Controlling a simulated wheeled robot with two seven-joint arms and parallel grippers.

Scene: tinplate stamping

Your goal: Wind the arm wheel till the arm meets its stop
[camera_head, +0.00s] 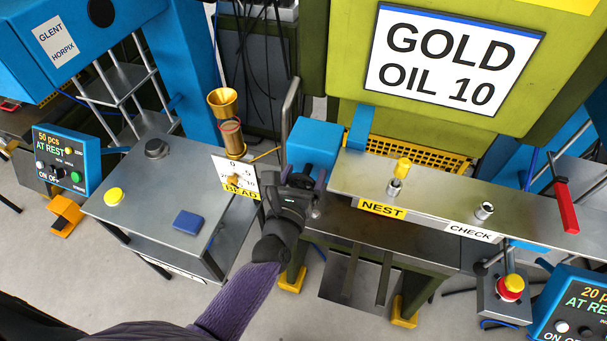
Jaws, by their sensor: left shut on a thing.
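My left gripper (314,184) is in front of the blue block (314,138) at the left end of the press's steel table. It is shut on the arm wheel, and my dark hand hides most of that wheel. A grey metal rod (290,105) stands upright just left of the blue block. I cannot make out the stop or whether the arm touches it. My right gripper is not in view.
The steel table (440,197) carries NEST and CHECK labels, a yellow-topped post (402,168) and a small metal cup (484,211). A red lever (566,208) stands at right.

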